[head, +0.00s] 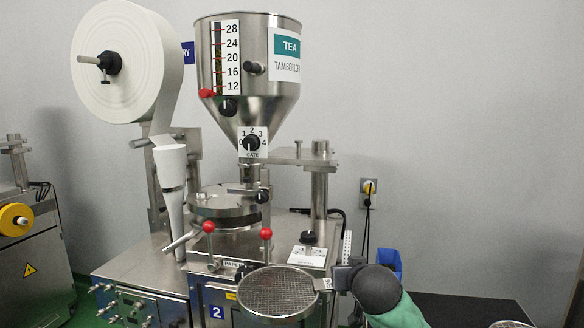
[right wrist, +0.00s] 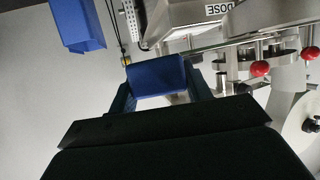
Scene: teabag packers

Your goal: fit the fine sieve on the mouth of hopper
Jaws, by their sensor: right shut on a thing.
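The steel hopper (head: 248,85) stands upright on the packing machine; its wide mouth is at the top, near the upper edge of the head view. A round sieve with a steel rim and mesh (head: 280,292) is in front of the machine, well below the mouth and roughly level. My right gripper (head: 335,278) is shut on the tab at its right side. In the right wrist view the dark fingers (right wrist: 165,90) show with a blue piece between them; the mesh is not visible there. Part of a second round mesh (head: 512,324) shows at the lower right. My left gripper is out of view.
A paper roll (head: 125,68) stands left of the hopper. Red-knobbed levers (head: 208,227) rise behind the held sieve, and a steel post (head: 319,190) stands right of the hopper. A blue bin (head: 387,260) is behind my right wrist. The space right of the hopper is open.

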